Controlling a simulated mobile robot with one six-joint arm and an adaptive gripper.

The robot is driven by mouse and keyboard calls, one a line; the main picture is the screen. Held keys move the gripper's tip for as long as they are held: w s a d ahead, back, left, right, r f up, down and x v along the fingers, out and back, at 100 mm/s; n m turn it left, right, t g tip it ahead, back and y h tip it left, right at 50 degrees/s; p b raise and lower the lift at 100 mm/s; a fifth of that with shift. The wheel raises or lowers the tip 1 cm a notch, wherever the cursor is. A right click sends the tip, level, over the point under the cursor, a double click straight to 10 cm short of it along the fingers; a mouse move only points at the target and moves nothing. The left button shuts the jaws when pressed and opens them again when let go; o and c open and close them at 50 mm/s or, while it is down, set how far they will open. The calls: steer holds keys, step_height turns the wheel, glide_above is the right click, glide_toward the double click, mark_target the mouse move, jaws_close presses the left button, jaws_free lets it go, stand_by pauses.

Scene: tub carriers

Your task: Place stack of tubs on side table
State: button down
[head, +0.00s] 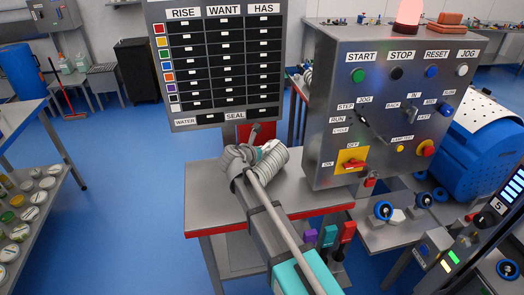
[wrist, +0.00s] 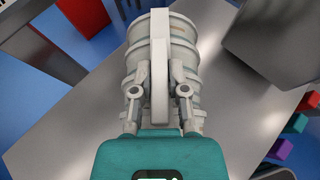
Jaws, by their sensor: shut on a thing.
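The stack of tubs (head: 276,162) is pale grey and ribbed, and in the head view it looks tilted over on its side. My gripper (head: 243,164) is shut on it. In the wrist view the stack (wrist: 160,30) fills the space ahead of my gripper (wrist: 160,82), with a finger on each side. The side table (head: 207,200) has a grey top with a red edge. The stack is over its back part, and I cannot tell whether it touches the top.
A grey control box (head: 380,110) with buttons stands close on the right. A black RISE/WANT/HAS board (head: 216,65) stands behind the table. The table's left part is bare.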

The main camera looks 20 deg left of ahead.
steer(key=c, duration=0.6)
jaws_free()
steer(key=shift+c, duration=0.2)
steer(key=shift+s, duration=0.1)
steer(key=shift+s+r, duration=0.3)
steer(key=shift+s, duration=0.1)
steer(key=p+v, duration=0.4)
steer(key=v, duration=0.5)
steer(key=shift+s+r+p, duration=0.15)
steer(key=shift+s+p, duration=0.15)
steer(key=shift+s+a+r, duration=0.2)
steer(key=shift+s+a, duration=0.05)
steer(key=shift+s, duration=0.4)
